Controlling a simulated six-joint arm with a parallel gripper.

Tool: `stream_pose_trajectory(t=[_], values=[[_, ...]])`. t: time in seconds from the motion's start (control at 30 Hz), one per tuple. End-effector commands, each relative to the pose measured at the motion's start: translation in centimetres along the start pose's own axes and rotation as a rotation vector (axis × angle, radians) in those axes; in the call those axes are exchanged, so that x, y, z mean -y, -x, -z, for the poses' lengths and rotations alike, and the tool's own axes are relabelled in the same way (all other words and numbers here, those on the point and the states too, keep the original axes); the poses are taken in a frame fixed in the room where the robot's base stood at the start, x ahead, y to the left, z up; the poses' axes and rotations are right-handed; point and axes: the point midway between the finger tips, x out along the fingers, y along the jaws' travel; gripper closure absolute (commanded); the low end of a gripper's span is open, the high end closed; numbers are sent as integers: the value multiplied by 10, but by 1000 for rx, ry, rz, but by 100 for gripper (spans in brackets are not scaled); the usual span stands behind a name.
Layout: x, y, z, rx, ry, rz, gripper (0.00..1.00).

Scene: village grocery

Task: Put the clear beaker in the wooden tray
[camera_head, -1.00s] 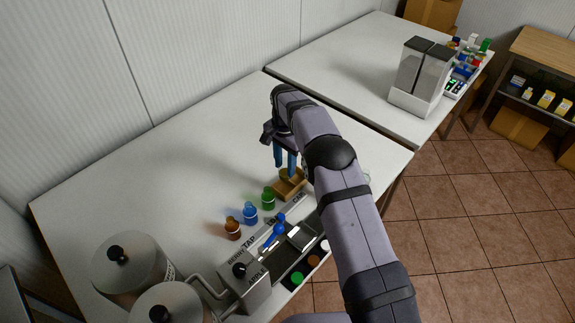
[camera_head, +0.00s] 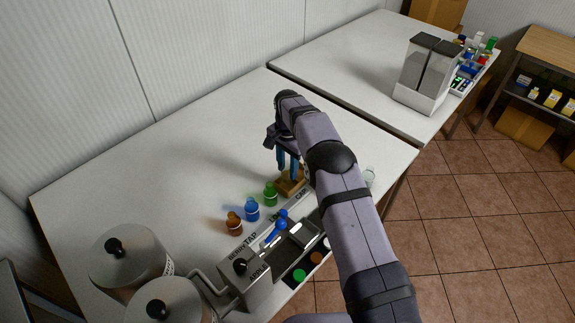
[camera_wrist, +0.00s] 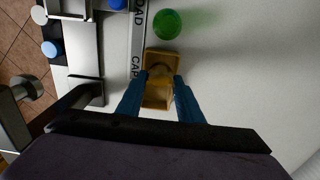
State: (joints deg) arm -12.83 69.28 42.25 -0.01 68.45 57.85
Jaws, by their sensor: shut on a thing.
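The fingers are shut on the clear beaker (camera_wrist: 160,70), whose faint round rim shows against the wood. The beaker is at the tray, within its outline from above. Whether its base touches the tray floor is hidden.
A dispenser (camera_head: 246,281) and a labelled station are in front. The table behind the tray is clear.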

Motion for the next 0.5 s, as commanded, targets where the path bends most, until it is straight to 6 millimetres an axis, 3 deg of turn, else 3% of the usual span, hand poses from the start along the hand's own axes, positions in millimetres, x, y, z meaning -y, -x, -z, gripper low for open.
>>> stream_pose_trajectory(t=[0.2,0.5], values=[[0,-23,0,0,0,0,89],[0,-32,0,0,0,1,89]])
